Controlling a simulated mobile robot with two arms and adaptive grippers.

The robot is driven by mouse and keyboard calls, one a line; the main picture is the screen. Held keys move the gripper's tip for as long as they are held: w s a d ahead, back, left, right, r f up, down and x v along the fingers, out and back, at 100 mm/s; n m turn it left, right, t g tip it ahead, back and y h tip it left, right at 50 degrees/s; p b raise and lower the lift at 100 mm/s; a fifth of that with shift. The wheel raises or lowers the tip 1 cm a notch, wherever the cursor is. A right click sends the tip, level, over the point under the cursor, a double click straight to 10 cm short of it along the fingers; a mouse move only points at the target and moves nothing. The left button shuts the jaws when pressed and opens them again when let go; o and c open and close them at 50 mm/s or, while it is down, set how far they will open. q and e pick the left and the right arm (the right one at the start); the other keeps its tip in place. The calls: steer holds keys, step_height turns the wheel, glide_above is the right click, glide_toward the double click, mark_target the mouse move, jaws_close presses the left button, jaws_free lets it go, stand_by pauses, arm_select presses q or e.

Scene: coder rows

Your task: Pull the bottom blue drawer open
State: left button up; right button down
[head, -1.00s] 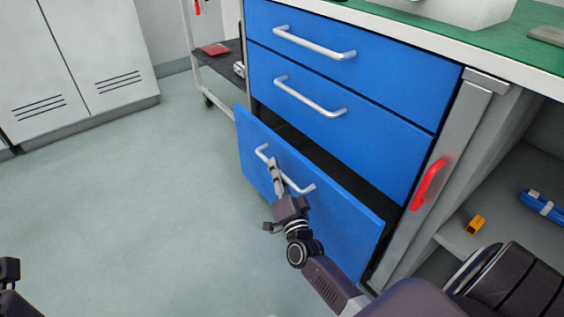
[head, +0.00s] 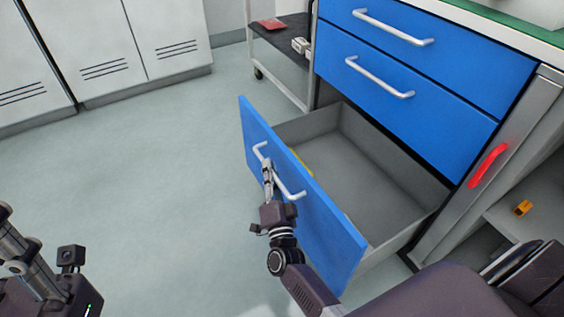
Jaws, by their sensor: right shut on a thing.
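The bottom blue drawer (head: 318,222) stands well out from the cabinet, and its grey inside shows. A bit of something yellow (head: 302,163) lies in it behind the front panel, mostly hidden. My right gripper (head: 267,167) is shut on the silver bar handle (head: 290,190) of this drawer, at the handle's left part. My left gripper is not clearly seen; part of my left arm (head: 45,275) shows at the lower left, away from the drawer.
Two upper blue drawers (head: 400,105) are closed. A red handle (head: 488,166) is on the grey post at right, with a shelf holding a small orange item (head: 522,207). A cart (head: 285,42) and lockers (head: 100,45) stand behind. The floor at left is clear.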

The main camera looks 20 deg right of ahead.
steer(key=shift+s+a+f, duration=0.1)
steer(key=shift+s+a, duration=0.05)
steer(key=shift+a, duration=0.6)
steer(key=c, duration=2)
jaws_free()
steer(key=shift+c, duration=0.2)
steer(key=v, duration=1.2)
